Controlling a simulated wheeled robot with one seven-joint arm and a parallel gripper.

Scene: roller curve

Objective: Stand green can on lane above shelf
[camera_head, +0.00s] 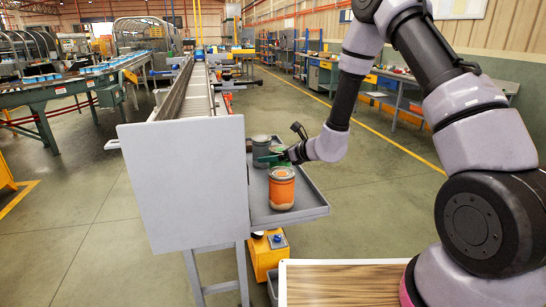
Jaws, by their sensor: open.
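The green can (284,152) stands on the grey shelf (302,206) at the side of the conveyor, largely hidden by my gripper and the orange can. My gripper (272,157) is open at the green can, reaching in from the right. I cannot tell whether its fingers are around the can or touching it. The lane (197,96) runs away from me above the shelf, between long side rails. A grey end panel (185,185) hides its near part.
An orange can (281,188) stands on the shelf in front of the green can, and a grey can (261,151) stands behind to the left. A wooden-topped surface (340,283) is at the bottom. Open floor lies to the right of the shelf.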

